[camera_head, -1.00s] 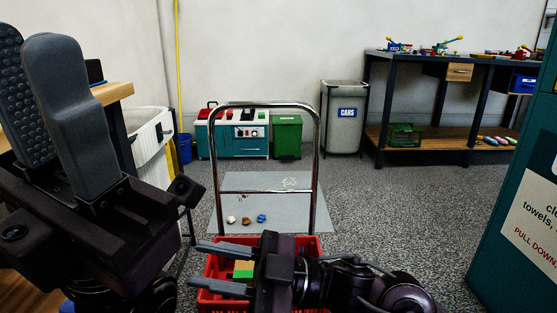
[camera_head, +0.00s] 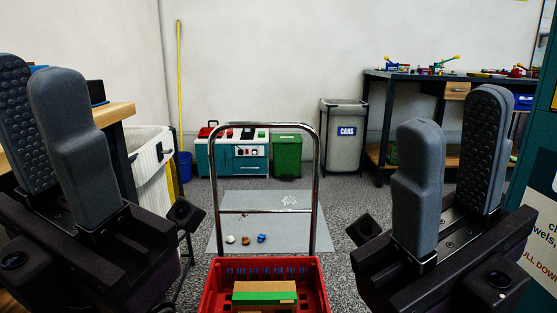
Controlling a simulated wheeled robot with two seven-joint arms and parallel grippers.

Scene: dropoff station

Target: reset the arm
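My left gripper (camera_head: 50,110) stands upright at the left edge, its fingers pointing up. One finger's ridged inner pad shows behind the other finger, so it is open, with nothing seen between them. My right gripper (camera_head: 453,135) stands upright at the right, fingers pointing up and apart, with an empty gap between them. Both grippers are close to the camera, on either side of the cart's metal handle (camera_head: 317,185), and touch nothing that I can see.
A red crate (camera_head: 212,293) holding a green and tan block (camera_head: 265,298) is at the bottom centre. Behind are a cans bin (camera_head: 344,150), a green bin (camera_head: 287,155) and a workbench (camera_head: 380,120). A teal cabinet (camera_head: 545,170) stands close at right.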

